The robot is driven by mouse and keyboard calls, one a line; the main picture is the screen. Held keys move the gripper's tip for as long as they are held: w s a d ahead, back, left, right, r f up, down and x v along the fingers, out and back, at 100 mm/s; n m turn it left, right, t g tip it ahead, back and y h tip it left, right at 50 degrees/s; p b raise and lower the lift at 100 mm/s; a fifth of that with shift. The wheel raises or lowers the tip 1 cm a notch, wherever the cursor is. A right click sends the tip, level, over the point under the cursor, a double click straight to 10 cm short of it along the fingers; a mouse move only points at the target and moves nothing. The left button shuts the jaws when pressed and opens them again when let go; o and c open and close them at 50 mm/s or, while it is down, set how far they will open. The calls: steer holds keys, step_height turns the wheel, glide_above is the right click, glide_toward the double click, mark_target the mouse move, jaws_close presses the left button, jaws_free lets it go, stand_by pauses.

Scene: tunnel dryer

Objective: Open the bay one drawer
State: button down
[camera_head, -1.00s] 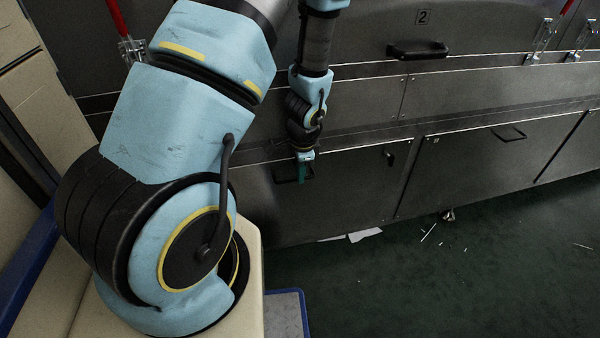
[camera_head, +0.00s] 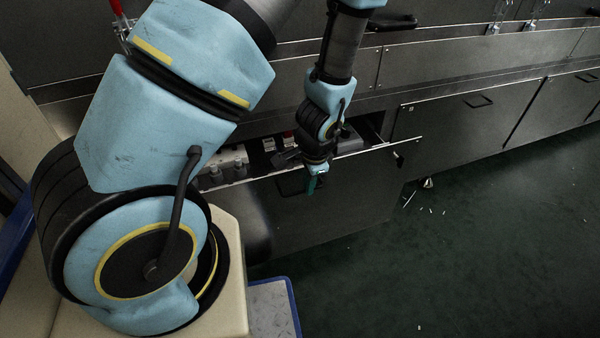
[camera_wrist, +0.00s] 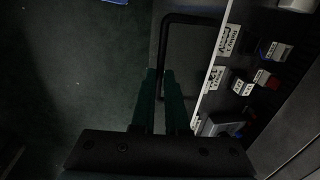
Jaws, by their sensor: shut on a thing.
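The bay one drawer (camera_head: 345,205) stands partly pulled out of the dark machine, with a gap showing behind its front. Its bar handle (camera_wrist: 163,60) shows in the wrist view, standing off the drawer front. The exact contact is dark and hard to see.
Inside the drawer are several small boxes (camera_wrist: 262,78) and a grey object (camera_wrist: 222,122). The neighbouring closed front (camera_head: 465,120) is to the right. White scraps (camera_head: 410,198) lie on the green floor (camera_head: 480,240).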

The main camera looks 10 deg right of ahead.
steer(key=shift+s+d, duration=0.1)
steer(key=shift+s, duration=0.7)
steer(key=c, duration=0.9)
jaws_free()
steer(key=r, duration=0.3)
steer(key=s+r+p, duration=0.1)
steer(key=r, duration=0.3)
steer(key=s+r+p, duration=0.1)
steer(key=r, duration=0.2)
steer(key=shift+d+r, duration=0.1)
steer(key=shift+r, duration=0.2)
